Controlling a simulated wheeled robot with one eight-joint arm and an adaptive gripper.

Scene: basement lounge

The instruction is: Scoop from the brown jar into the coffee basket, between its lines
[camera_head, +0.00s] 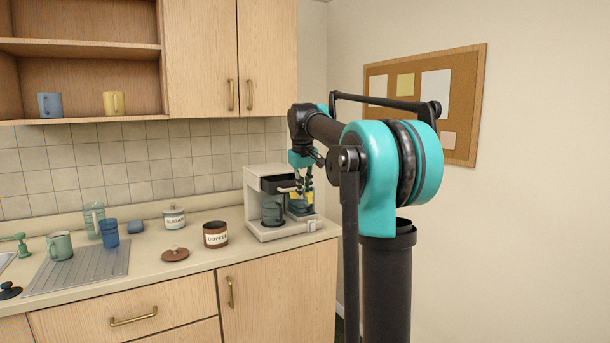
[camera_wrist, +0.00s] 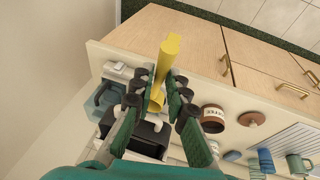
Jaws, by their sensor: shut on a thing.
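My gripper (camera_wrist: 158,95) is shut on a yellow scoop (camera_wrist: 168,60), whose handle points away from the wrist in the wrist view. In the head view my gripper (camera_head: 304,188) is at the front of the coffee maker (camera_head: 262,226), beside its dark coffee basket (camera_head: 276,184). The basket (camera_wrist: 150,138) shows partly behind the fingers in the wrist view. Its inside and lines are hidden, and I cannot tell what the scoop holds. The brown jar (camera_head: 215,238) labelled COFFEE stands open, left of the coffee maker; it also shows in the wrist view (camera_wrist: 213,120).
The jar's brown lid (camera_head: 175,254) lies on the counter. A white sugar jar (camera_head: 174,217), a blue cup (camera_head: 109,233), a green mug (camera_head: 60,246) and a drainboard (camera_head: 95,272) are further left. The glass carafe (camera_head: 271,209) stands in the coffee maker. The counter ends just right of it.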

